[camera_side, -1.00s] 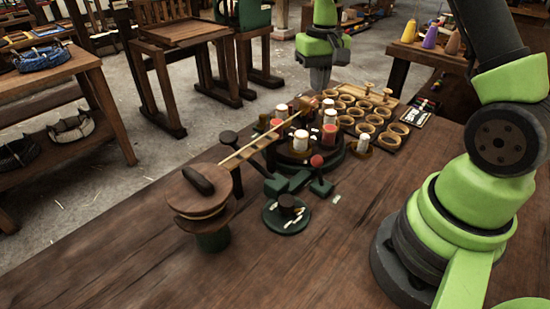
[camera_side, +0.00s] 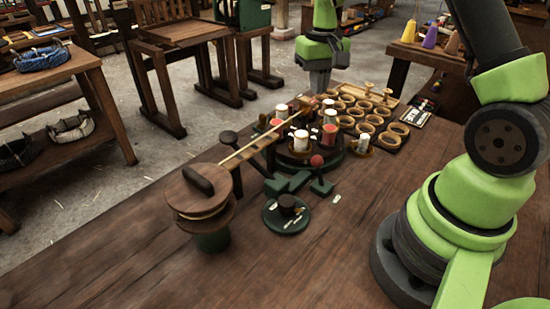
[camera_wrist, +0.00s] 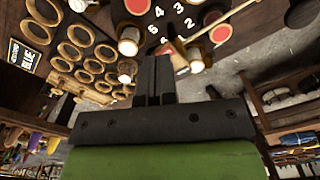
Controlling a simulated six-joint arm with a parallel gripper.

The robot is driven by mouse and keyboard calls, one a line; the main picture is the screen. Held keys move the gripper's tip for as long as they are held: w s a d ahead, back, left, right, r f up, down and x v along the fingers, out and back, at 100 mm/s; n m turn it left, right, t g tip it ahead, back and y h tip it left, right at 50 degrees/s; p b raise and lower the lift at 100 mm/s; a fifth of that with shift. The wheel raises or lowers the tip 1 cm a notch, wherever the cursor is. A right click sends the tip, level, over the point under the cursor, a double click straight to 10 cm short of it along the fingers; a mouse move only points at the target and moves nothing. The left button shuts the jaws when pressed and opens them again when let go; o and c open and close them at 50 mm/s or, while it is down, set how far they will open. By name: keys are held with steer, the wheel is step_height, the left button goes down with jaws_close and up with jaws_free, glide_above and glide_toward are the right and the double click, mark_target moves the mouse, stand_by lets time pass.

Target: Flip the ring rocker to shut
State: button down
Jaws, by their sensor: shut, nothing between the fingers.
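I cannot tell for certain which part is the ring rocker. A small reddish-brown block (camera_side: 305,102) stands at the far end of the stretched cord (camera_side: 253,149), past the round carrier with its spools; a similar block (camera_wrist: 172,52) shows just ahead of my fingers in the wrist view. Its tilt is not clear. My gripper (camera_side: 318,88) points down behind the spools in the side view. In the wrist view my gripper (camera_wrist: 153,66) has its two dark fingers together, with nothing held. Contact with the block cannot be made out.
White and red spools (camera_side: 302,139) crowd the carrier. A board of wooden rings (camera_side: 372,118) lies to its right. A red-knobbed lever (camera_side: 317,161), a small dark dish (camera_side: 285,218) and a round wooden reel (camera_side: 198,190) stand nearer the camera. The table's front is clear.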

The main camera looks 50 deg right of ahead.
mark_target(317, 103)
steer(key=shift+f, duration=1.2)
steer(key=shift+r, duration=0.1)
step_height(317, 103, up, 8)
stand_by(0.8)
steer(key=s+a+r+n+t, duration=0.1)
steer(key=s+a+r+t, duration=0.4)
steer(key=s+a+r, duration=0.6)
steer(key=s+a+f+n+t+y, duration=0.1)
steer(key=s+a+t+y, duration=0.1)
steer(key=s+a, duration=0.2)
steer(key=s, duration=0.3)
steer(key=shift+a+f, duration=0.35)
steer(key=shift+a, duration=0.05)
